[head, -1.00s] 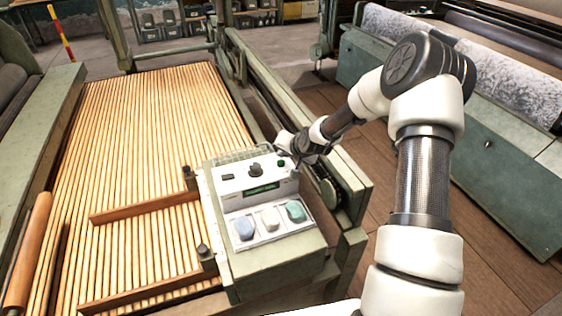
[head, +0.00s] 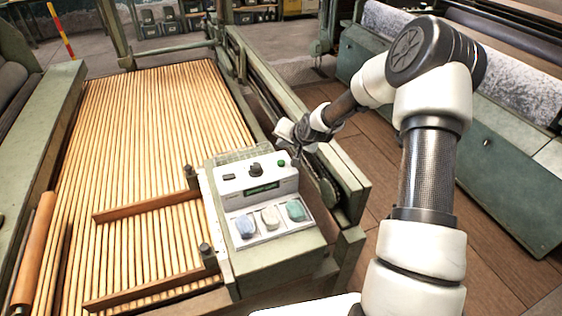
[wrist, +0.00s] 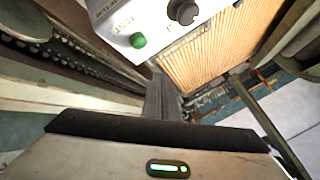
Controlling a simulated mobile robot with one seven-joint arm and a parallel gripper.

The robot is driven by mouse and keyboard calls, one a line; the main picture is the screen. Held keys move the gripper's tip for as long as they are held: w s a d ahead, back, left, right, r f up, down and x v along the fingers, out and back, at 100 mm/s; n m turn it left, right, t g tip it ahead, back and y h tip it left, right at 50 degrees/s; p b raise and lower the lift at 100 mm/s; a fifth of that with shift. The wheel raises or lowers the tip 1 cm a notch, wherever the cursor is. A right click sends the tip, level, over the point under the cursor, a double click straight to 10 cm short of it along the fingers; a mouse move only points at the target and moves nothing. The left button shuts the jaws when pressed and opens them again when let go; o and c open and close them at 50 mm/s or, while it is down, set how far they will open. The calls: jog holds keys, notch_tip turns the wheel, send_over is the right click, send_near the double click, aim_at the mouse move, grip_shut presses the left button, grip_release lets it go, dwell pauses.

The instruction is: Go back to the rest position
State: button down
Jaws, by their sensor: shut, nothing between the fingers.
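My gripper (head: 286,131) is beside the far right corner of the control box (head: 240,186), above the machine's side rail, and appears apart from the box. In the wrist view the dark fingers (wrist: 163,98) are together with nothing between them. The control box has a black knob (head: 255,169), a small green button (head: 281,163) and blue, white and teal pads on its lower front. The green button (wrist: 138,40) and black knob (wrist: 184,11) also show at the top of the wrist view.
The lattice apron (head: 150,110) of wooden slats lies left of the box, with a wooden frame (head: 150,207) on it. The green side rail (head: 300,110) runs beneath my gripper. Another green machine (head: 490,150) stands at the right, with wooden floor (head: 400,170) between.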

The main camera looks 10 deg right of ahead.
jog(key=s+r+n+g+h+p, duration=0.1)
jog(key=s+r+n+h+p, duration=0.15)
jog(key=s+r, duration=0.85)
jog(key=s+r+n+g+h+p, duration=0.1)
jog(key=s+r+p, duration=0.5)
jog(key=r, duration=1)
jog(key=s+r+n, duration=0.1)
jog(key=s+r, duration=0.3)
jog(key=s, duration=0.8)
jog(key=s+r+n+g+p, duration=0.1)
jog(key=s+r, duration=0.4)
jog(key=s, duration=0.7)
jog(key=shift+s+a+r+y+p, duration=0.2)
jog(key=shift+s+r+y+p, duration=0.15)
jog(key=shift+y, duration=0.1)
